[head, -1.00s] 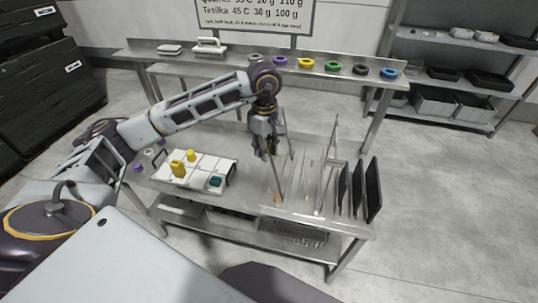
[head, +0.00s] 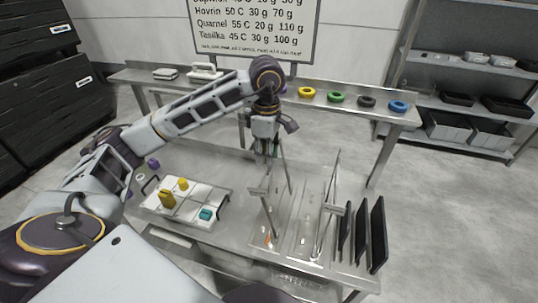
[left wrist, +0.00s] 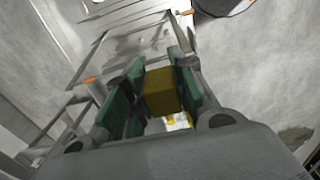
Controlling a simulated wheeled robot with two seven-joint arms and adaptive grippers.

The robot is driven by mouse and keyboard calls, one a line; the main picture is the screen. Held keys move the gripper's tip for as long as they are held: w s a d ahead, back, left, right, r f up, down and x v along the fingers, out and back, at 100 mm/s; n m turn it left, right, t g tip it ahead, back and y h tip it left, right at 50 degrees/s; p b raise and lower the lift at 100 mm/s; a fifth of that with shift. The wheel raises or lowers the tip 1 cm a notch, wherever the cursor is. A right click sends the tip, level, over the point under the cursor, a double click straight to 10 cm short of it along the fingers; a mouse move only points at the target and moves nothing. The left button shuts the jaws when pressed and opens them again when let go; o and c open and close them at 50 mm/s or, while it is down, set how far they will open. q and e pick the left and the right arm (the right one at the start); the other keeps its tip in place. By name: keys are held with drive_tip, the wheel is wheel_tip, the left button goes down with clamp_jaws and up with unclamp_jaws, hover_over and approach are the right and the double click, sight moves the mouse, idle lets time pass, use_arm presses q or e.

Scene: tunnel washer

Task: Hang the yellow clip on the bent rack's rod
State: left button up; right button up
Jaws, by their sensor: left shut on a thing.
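My left gripper (head: 266,152) is shut on the yellow clip (left wrist: 161,92), a dull yellow block between its green finger pads in the left wrist view. In the head view the held clip is hidden by the gripper. The gripper is over the far end of the left of two thin metal racks. This left rack (head: 268,215) has leaning posts and an orange mark near its base; the right rack (head: 325,230) stands beside it. I cannot tell for sure which one is bent, or whether the clip touches a rod. My right gripper is not in view.
Black upright panels (head: 377,235) stand right of the racks. Coloured rings, among them a green ring (head: 336,97), lie on the back shelf.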

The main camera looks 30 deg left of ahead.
use_arm(q)
drive_tip(key=shift+f+b, duration=0.35)
drive_tip(key=shift+f, duration=0.3)
drive_tip(key=shift+f+b, duration=1.05)
drive_tip(key=shift+f, duration=1.25)
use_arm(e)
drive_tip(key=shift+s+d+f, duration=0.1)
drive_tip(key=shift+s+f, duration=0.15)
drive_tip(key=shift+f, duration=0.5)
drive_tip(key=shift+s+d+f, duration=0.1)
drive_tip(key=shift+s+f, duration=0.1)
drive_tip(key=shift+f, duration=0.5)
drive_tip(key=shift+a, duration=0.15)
use_arm(q)
drive_tip(key=shift+f, duration=0.2)
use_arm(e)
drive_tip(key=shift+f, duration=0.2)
